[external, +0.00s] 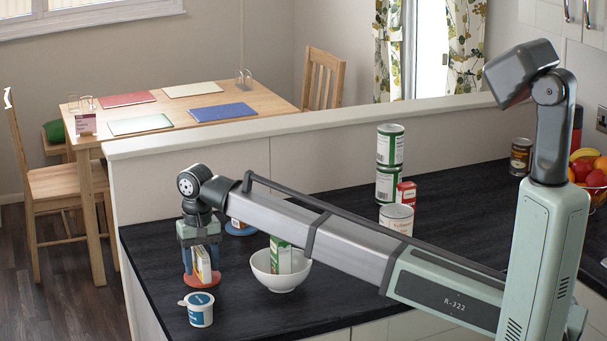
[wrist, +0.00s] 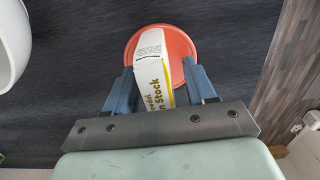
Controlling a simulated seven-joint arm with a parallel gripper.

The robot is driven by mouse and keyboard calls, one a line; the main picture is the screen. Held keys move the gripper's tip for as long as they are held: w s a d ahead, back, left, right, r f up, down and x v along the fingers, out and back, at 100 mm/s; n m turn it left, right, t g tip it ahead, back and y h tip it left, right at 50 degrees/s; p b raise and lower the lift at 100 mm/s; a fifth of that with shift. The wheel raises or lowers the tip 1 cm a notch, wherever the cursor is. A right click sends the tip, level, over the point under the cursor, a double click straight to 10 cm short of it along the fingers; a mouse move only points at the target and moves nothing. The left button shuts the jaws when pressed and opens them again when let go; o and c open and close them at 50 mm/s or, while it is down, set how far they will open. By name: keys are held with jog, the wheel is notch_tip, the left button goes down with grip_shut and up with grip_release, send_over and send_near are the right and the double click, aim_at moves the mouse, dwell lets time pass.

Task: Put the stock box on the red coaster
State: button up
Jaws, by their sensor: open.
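The stock box (external: 202,264) is white and yellow and appears upright on the red coaster (external: 187,282) near the left end of the dark counter. In the wrist view the stock box (wrist: 153,62) overlaps the middle of the red coaster (wrist: 186,45), whose rim shows around it. My gripper (external: 199,246) is above the coaster, pointing down, with its blue fingers on either side of the box. In the wrist view my gripper (wrist: 160,85) is open around the box. The box's lower edge is hard to make out.
A white and blue tub (external: 199,311) stands just in front of the coaster. A white bowl (external: 281,277) holding a green carton (external: 280,254) is to the right. A blue coaster (external: 238,230) lies behind, partly hidden by my arm. Several cans (external: 390,144) stand farther right.

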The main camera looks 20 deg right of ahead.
aim_at(200, 249)
notch_tip(200, 249, up, 12)
dwell(0.5)
dwell(0.4)
